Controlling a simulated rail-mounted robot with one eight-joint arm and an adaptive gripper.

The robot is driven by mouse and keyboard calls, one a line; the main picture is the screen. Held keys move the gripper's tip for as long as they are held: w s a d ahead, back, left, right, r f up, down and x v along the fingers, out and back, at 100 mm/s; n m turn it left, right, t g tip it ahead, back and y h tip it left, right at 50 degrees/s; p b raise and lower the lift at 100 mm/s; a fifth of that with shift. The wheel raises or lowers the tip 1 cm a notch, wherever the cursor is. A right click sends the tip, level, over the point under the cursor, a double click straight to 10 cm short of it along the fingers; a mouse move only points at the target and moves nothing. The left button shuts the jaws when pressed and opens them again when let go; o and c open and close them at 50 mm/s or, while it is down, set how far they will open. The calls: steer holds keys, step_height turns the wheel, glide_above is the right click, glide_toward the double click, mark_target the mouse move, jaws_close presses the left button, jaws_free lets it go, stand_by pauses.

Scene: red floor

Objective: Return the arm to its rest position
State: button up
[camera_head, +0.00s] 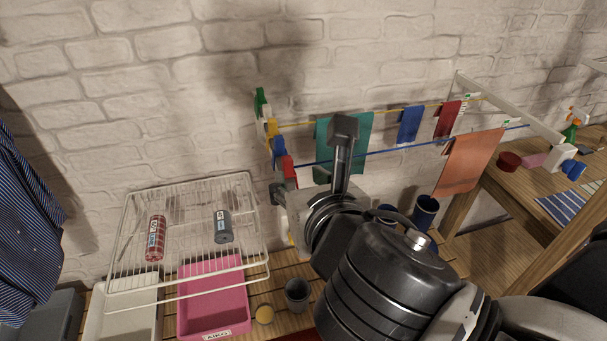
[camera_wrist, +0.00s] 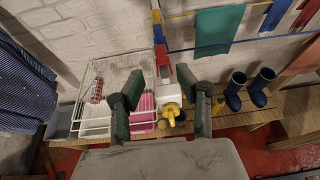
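My arm reaches up from the lower right of the head view. My gripper (camera_head: 311,162) is in front of the wall beside the clotheslines, partly hidden by my own wrist. In the wrist view, the two dark green-black fingers of my gripper (camera_wrist: 166,100) stand wide apart. A white and yellow item (camera_wrist: 170,100) shows between them, with a clear gap to each finger. No object is seen held.
A white wire rack (camera_head: 185,215) with two cans and a pink tray (camera_head: 215,300) is at left. Clotheslines with cloths, such as the orange cloth (camera_head: 467,162), run to the right. Blue boots (camera_wrist: 262,85) stand on a slatted bench. A wooden table (camera_head: 540,190) is at right.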

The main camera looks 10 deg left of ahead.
steer(key=d+f+n+g+h+b, duration=0.4)
steer(key=d+f+n+b, duration=0.8)
steer(key=d+f+n, duration=1.1)
steer(key=d+n+g, duration=0.1)
steer(key=n, duration=0.7)
steer(key=shift+w+d+f+n+g+h+b, duration=0.2)
steer(key=shift+w+d+n+g+h+b, duration=0.1)
steer(key=shift+w+n+h+b, duration=0.1)
steer(key=o, duration=0.4)
